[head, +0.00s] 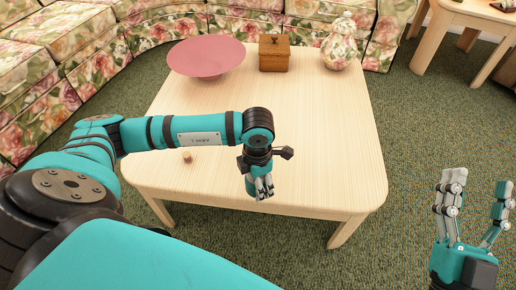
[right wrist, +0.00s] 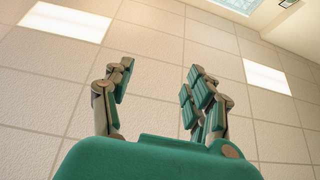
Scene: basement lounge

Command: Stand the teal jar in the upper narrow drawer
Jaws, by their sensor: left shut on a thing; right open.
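No separate teal jar can be told apart from my teal gripper parts. No drawer shows in either view. My right gripper (head: 478,184) is open and empty, fingers up, over the carpet right of the table. It also shows in the right wrist view (right wrist: 158,82), with the ceiling behind it.
The light wooden table (head: 330,150) holds a pink bowl (head: 206,60), a brown wooden box (head: 274,56), a floral lidded jar (head: 338,52) and a small pinkish thing (head: 187,156). A floral sofa (head: 80,55) stands behind. A side table (head: 470,14) is at the upper right. Green carpet is clear at right.

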